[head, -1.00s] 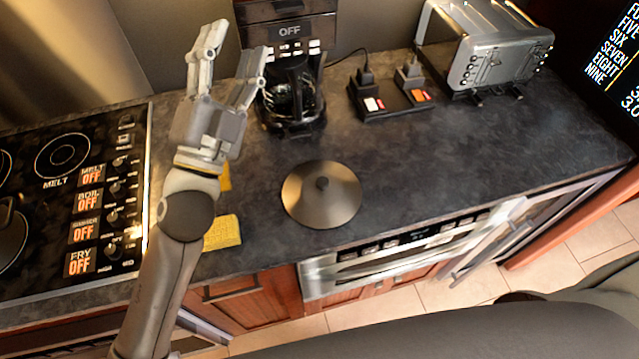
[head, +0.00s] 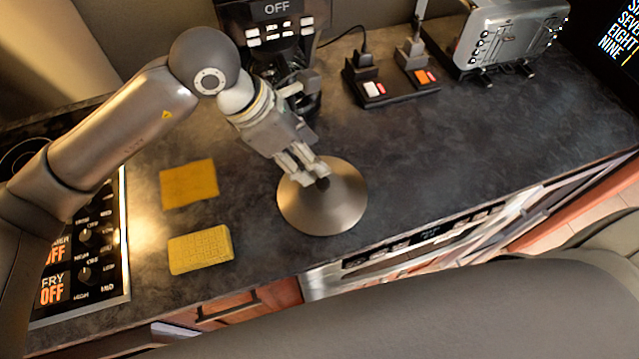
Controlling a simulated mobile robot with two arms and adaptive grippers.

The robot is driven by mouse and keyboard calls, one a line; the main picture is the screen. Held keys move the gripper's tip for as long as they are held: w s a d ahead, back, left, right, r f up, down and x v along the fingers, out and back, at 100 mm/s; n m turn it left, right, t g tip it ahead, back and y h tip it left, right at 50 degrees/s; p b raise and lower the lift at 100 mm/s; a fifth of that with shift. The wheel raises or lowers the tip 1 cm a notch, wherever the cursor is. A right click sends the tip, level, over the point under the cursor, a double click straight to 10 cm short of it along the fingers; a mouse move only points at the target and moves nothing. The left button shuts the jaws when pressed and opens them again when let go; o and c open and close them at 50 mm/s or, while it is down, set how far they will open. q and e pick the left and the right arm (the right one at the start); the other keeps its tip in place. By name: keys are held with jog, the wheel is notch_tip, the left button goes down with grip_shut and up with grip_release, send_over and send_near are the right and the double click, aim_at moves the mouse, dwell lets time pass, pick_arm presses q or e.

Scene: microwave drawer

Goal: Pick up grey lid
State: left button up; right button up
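The grey lid (head: 335,213) is a round, shiny metal disc with a small dark knob on top. It lies on the dark countertop in the middle of the head view. My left gripper (head: 312,180) reaches down over the lid's upper left part, with its fingertips at the knob. The fingers look close together and partly cover the knob. I cannot tell whether they grip it. The lid appears to rest on the counter. My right gripper is not in view.
A yellow sponge (head: 201,250) and an orange-yellow cloth or pad (head: 189,184) lie left of the lid. A coffee maker (head: 283,33) stands behind my gripper. A power strip (head: 392,87) and a toaster (head: 508,38) are at the back right. The counter right of the lid is clear.

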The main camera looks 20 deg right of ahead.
pick_arm(q)
jog(key=w, duration=0.1)
jog(key=p, duration=0.2)
send_over(322, 182)
jog(key=a, duration=0.2)
jog(key=shift+y, duration=0.4)
jog(key=f, duration=0.5)
jog(key=shift+w+a+f, duration=0.1)
jog(key=shift+w+a, duration=0.05)
jog(key=shift+w, duration=0.1)
jog(key=shift+s+d+f+p, duration=0.1)
jog(key=shift+d+f+p, duration=0.1)
jog(key=shift+f+p, duration=0.25)
jog(key=p+x, duration=0.1)
jog(key=x, duration=0.3)
jog(key=shift+s+p, duration=0.15)
jog(key=shift+p, duration=0.25)
jog(key=shift+f, duration=0.25)
grip_shut()
